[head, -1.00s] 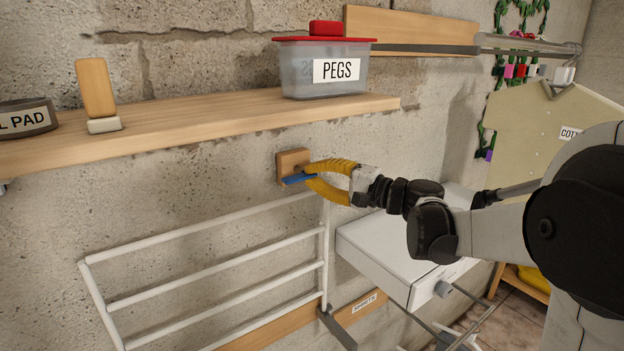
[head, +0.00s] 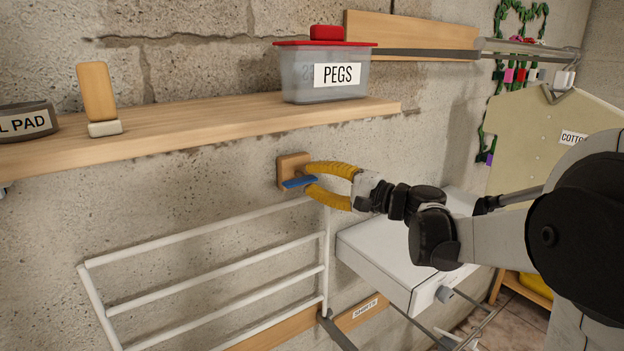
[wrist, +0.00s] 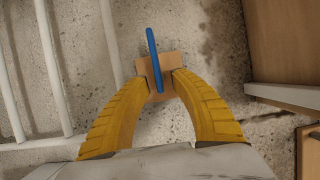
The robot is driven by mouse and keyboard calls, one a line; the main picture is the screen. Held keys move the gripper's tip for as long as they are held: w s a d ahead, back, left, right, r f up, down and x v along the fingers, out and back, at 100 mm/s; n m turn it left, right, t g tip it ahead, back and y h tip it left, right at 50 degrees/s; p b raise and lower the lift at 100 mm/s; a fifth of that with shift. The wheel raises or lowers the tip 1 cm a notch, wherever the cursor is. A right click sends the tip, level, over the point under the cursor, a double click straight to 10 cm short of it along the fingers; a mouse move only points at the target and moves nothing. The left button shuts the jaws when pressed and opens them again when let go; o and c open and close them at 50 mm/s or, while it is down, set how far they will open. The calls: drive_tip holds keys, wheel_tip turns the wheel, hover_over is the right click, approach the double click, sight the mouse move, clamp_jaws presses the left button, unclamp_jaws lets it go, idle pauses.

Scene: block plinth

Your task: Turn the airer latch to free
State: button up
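The airer latch is a blue lever (head: 299,182) on a square wooden block (head: 284,166) fixed to the stone wall, just above the white airer rack (head: 205,234). In the head view the lever lies nearly level. My gripper (head: 309,178) has two yellow ribbed fingers, one above and one below the lever. In the wrist view the gripper (wrist: 160,82) straddles the blue lever (wrist: 154,58) in front of the wooden block (wrist: 169,64). Gaps show between the lever and both fingertips, so the gripper is open around it. The lever's pivot is hidden.
A wooden shelf (head: 200,120) runs above the latch, holding a box labelled PEGS (head: 320,75). A white box-shaped unit (head: 400,255) stands below and right of my gripper. Bare wall lies left of the latch, between shelf and rack.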

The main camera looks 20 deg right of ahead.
drive_tip(key=v, duration=1.1)
drive_tip(key=shift+s+d, duration=0.2)
drive_tip(key=shift+s, duration=0.1)
drive_tip(key=s+a+f+n+g+h+b, duration=0.15)
drive_tip(key=s+a+f+b, duration=0.25)
drive_tip(key=f, duration=0.4)
drive_tip(key=s+a+f+n+g+h+b, duration=0.1)
drive_tip(key=s+a+f+g+h+b, duration=0.2)
drive_tip(key=f, duration=0.5)
drive_tip(key=s+a+f+n+g+h+b, duration=0.1)
drive_tip(key=s+a+f+n+b, duration=0.1)
drive_tip(key=s+a+f+b, duration=0.45)
drive_tip(key=s+d+f+n+h+b, duration=0.2)
drive_tip(key=s+f+h+b, duration=0.1)
drive_tip(key=f, duration=0.5)
drive_tip(key=s+d+f+n+h+b, duration=0.2)
drive_tip(key=s+f+n+h+b, duration=0.1)
drive_tip(key=f, duration=0.5)
drive_tip(key=shift+s+d+f+g+b, duration=0.2)
drive_tip(key=shift+s+d+g+b, duration=0.25)
drive_tip(key=shift+s, duration=0.3)
drive_tip(key=shift+n, duration=0.25)
